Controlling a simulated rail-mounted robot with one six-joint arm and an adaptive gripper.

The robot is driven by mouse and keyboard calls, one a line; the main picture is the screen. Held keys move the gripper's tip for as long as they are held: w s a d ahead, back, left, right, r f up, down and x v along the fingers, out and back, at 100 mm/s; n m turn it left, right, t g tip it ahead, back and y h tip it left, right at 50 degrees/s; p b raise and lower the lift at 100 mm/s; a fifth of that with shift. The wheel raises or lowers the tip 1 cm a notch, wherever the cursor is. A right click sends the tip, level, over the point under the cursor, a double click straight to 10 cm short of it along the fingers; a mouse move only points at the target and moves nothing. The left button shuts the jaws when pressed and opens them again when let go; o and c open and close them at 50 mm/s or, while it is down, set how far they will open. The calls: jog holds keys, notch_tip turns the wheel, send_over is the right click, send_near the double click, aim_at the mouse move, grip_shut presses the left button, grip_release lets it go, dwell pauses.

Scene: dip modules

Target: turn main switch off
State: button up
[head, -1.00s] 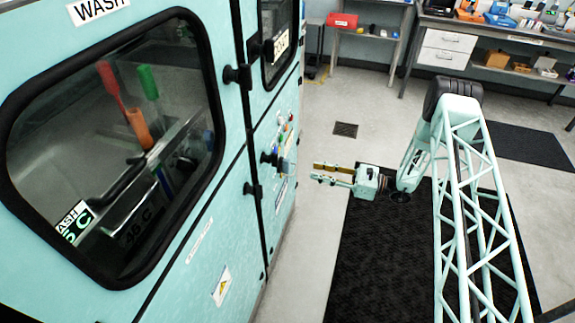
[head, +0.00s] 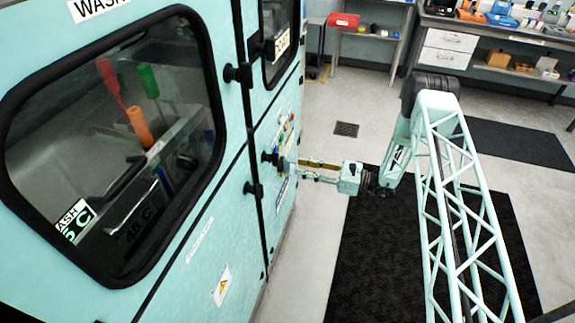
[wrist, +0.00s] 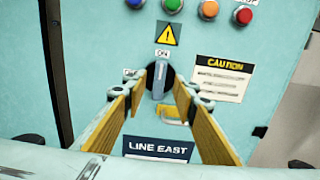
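The main switch (wrist: 158,82) shows in the wrist view as a dark round rotary switch with a grey handle. The handle stands upright, towards the ON label (wrist: 162,53) above it. An OFF label (wrist: 130,73), partly covered, is at its left. My gripper (wrist: 161,92) is open, with its yellow-brown finger pads on either side of the handle. I cannot tell whether a pad touches it. In the head view my gripper (head: 297,168) reaches level to the side panel of the teal machine (head: 225,190).
Several coloured buttons, among them a green one (wrist: 172,4), sit above the switch. A caution sign (wrist: 220,78) is at its right and a LINE EAST plate (wrist: 157,149) below. Door knobs (head: 254,189) stick out of the machine front. Open floor lies behind the gripper.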

aim_at(287, 164)
jog(key=shift+x, duration=3.45)
jog(key=shift+c, duration=0.2)
jog(key=c, duration=0.8)
